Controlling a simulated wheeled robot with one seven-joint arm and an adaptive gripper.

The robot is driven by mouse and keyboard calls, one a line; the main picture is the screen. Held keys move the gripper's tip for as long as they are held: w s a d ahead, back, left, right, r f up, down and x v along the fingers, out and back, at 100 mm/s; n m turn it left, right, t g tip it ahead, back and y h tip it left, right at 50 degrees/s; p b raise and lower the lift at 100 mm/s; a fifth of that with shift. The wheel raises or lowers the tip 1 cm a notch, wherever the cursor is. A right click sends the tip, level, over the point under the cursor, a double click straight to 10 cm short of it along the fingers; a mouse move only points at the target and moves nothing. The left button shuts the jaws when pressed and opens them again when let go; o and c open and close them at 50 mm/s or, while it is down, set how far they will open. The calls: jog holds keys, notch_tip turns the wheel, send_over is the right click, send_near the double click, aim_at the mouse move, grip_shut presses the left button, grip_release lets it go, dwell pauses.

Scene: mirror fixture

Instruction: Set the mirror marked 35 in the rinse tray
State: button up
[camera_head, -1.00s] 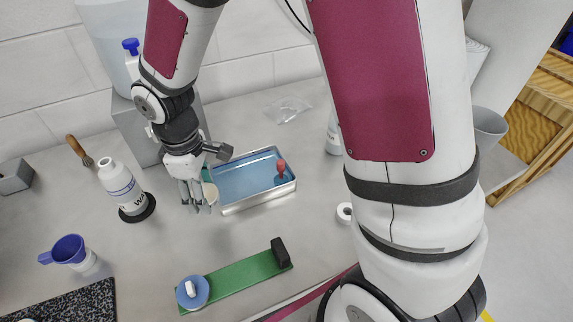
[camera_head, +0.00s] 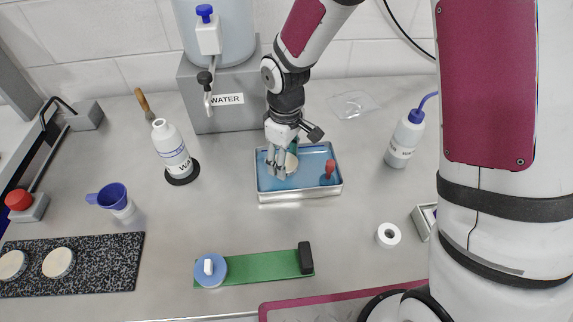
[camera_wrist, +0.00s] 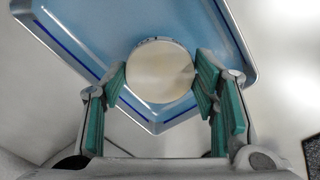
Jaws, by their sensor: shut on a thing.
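My gripper (camera_head: 281,163) is over the left part of the blue rinse tray (camera_head: 299,197), a metal-rimmed tray on the counter. It is shut on a round, cream-coloured mirror disc (camera_head: 292,163), held by its edges between the green finger pads. In the wrist view, the disc (camera_wrist: 160,72) shows between the fingers with the tray (camera_wrist: 90,38) behind it. The disc's face looks plain, and I cannot read the number 35. I cannot tell whether the disc touches the tray floor.
A water tank stand (camera_head: 215,90) rises behind, a white bottle (camera_head: 171,148) stands left, and a wash bottle (camera_head: 402,143) right. Two discs (camera_head: 58,262) lie on a speckled plate (camera_head: 112,270). A green strip (camera_head: 262,267) lies in front.

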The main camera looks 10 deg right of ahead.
jog(key=shift+f, duration=1.45)
jog(key=shift+f, duration=0.2)
jog(key=o, duration=1.3)
jog(key=shift+c, duration=0.2)
jog(key=shift+r, duration=0.1)
notch_tip(320, 180, up, 12)
jog(key=r, duration=0.1)
jog(key=s+d+r+m+t, duration=0.3)
jog(key=s+d+r+m, duration=0.2)
jog(key=s+d+r, duration=0.55)
jog(key=s+d+r+m+t, duration=0.1)
jog(key=s+r+m, duration=0.1)
jog(key=s, duration=0.2)
jog(key=s+d+r+m+t, duration=0.1)
jog(key=s+d+r+m, duration=0.1)
jog(key=s, duration=0.3)
jog(key=shift+s+d+r+m, duration=0.15)
jog(key=shift+d+r+m, duration=0.1)
jog(key=shift+r+m, duration=0.5)
